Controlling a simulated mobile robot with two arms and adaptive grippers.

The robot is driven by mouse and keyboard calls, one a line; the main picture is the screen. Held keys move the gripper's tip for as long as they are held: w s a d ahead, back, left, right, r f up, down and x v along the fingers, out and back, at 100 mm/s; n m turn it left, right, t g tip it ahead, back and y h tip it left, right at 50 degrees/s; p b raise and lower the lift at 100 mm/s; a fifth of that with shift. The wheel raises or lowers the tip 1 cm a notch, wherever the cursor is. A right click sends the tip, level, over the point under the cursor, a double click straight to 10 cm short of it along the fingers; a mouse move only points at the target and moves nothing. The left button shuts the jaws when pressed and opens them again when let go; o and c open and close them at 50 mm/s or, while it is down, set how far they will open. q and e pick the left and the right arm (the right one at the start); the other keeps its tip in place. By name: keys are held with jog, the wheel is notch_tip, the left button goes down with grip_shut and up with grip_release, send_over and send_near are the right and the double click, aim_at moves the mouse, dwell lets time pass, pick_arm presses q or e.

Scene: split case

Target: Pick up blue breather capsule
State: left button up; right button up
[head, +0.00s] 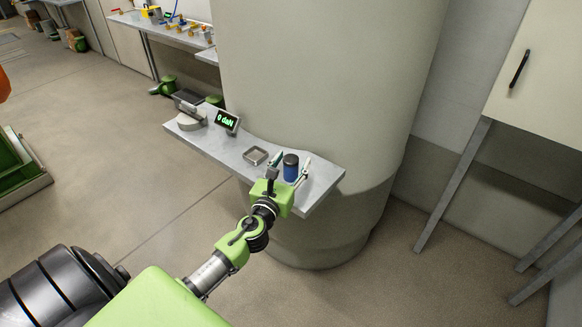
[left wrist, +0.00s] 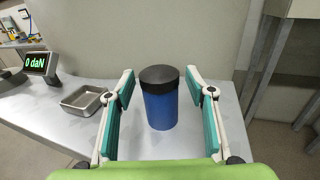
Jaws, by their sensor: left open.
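The blue breather capsule (head: 291,168) is a blue cylinder with a black top. It stands upright on a small grey shelf (head: 228,153) against a large round column. It also shows in the middle of the left wrist view (left wrist: 160,100). My left gripper (head: 288,165) is open, its two teal-padded fingers on either side of the capsule. In the left wrist view the gripper (left wrist: 160,88) shows a gap between each finger and the capsule; the fingertips reach about level with its black top. My right gripper is not in view.
A small square metal tray (head: 255,155) lies left of the capsule. A display reading "0 daN" (head: 227,120) stands farther left beside a grey device (head: 191,118). The column (head: 320,80) rises directly behind. A cream cabinet (head: 540,80) is at the right.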

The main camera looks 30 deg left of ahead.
pick_arm(q)
jog(key=shift+c, duration=0.4)
jog(key=c, duration=1.2)
jog(key=shift+o, duration=0.2)
jog(key=shift+r, duration=0.1)
